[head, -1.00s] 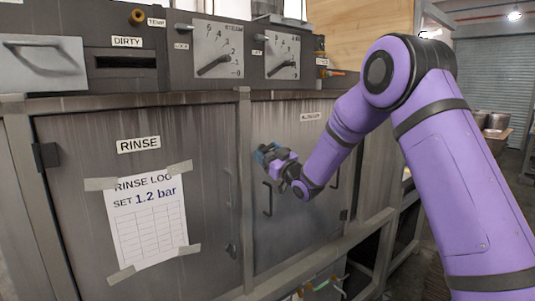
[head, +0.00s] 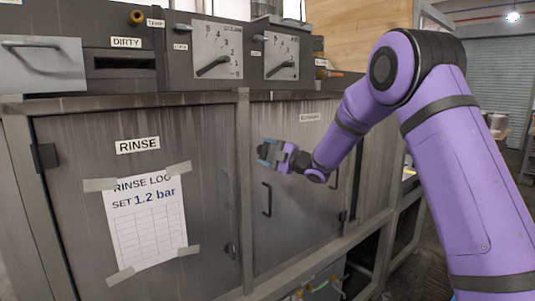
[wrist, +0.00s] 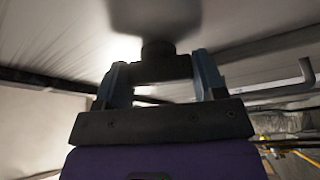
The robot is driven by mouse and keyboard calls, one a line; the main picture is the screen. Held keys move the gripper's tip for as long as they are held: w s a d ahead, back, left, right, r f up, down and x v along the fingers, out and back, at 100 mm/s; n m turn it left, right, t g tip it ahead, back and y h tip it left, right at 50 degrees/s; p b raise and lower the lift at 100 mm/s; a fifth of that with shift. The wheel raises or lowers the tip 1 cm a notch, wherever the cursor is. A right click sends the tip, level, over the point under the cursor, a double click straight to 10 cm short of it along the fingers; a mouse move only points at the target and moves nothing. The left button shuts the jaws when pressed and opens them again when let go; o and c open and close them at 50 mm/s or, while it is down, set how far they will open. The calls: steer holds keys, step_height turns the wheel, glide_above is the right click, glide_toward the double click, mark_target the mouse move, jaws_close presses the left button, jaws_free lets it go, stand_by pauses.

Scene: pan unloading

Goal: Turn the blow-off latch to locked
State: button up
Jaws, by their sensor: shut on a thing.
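The blow-off latch (wrist: 157,48) shows in the wrist view as a dark round knob with a wider dark part below it, between my fingers. In the head view the latch is hidden by my gripper. My gripper (head: 266,153) is at the upper left of the right-hand door (head: 300,220), which carries a small label (head: 309,117). In the wrist view my gripper (wrist: 162,76) has one blue finger on each side of the dark part and is shut on it. I cannot tell which way the latch is turned.
A bar handle (head: 267,199) stands out from the door below my gripper. The RINSE door (head: 85,220) with a taped paper log (head: 148,225) is to the left. A frame rail runs below the doors.

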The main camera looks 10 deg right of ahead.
steer(key=shift+n+g+h, duration=0.5)
steer(key=shift+n+g, duration=0.1)
steer(key=shift+n, duration=1.5)
steer(key=o, duration=0.6)
steer(key=shift+o, duration=0.2)
steer(key=v, duration=1)
steer(key=shift+s+d, duration=0.25)
steer(key=shift+r, duration=0.1)
